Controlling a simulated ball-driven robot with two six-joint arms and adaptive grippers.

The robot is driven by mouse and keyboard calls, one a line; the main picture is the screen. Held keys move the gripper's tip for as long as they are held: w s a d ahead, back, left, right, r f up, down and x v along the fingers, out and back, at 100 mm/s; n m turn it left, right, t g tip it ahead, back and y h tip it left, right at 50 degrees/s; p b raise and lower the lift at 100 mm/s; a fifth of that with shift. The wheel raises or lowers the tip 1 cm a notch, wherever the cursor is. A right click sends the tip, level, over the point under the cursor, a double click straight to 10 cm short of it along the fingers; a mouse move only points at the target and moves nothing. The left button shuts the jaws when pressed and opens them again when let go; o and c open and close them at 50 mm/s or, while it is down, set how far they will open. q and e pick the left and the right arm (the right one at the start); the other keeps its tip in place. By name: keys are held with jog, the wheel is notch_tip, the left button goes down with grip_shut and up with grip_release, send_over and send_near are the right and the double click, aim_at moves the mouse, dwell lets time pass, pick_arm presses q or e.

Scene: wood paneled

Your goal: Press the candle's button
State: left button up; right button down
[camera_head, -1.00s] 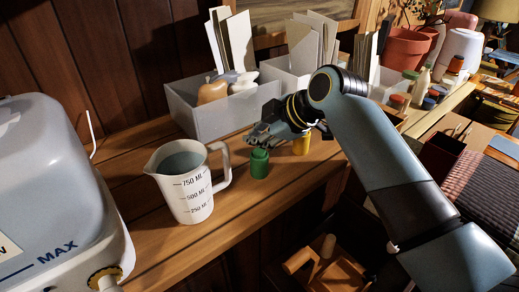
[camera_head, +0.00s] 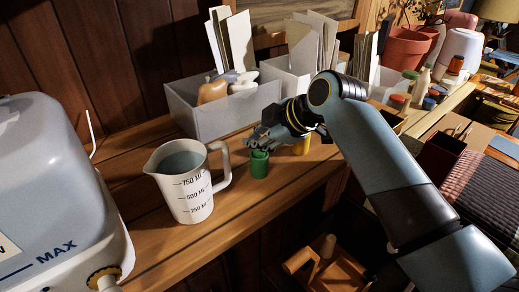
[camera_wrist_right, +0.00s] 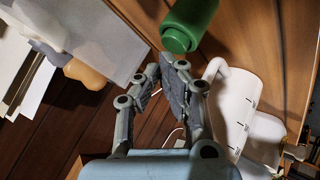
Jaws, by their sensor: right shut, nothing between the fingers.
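A green cylinder with a narrower round cap (camera_head: 259,165), which looks like the candle with its button, stands upright on the wooden shelf. It also shows in the right wrist view (camera_wrist_right: 190,22), at the top just past the fingertips. My right gripper (camera_head: 260,141) is shut and empty, just above and behind the green cap in the head view. In the right wrist view its fingers (camera_wrist_right: 168,68) are together, and a small gap to the green cap shows. A yellow cylinder (camera_head: 302,146) stands behind, partly hidden by my right wrist. My left gripper is not in view.
A white measuring jug (camera_head: 190,205) stands left of the green cylinder. A grey bin (camera_head: 222,118) with bottles is behind it. A large grey appliance (camera_head: 50,190) fills the left. The shelf's front edge is close to the green cylinder.

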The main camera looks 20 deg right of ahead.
aim_at(257, 153)
jog(key=shift+f, duration=0.5)
dwell(0.6)
jog(key=shift+r+p, duration=0.8)
jog(key=shift+r, duration=0.25)
notch_tip(257, 153, up, 6)
jog(key=p, duration=0.6)
jog(key=shift+f, duration=0.1)
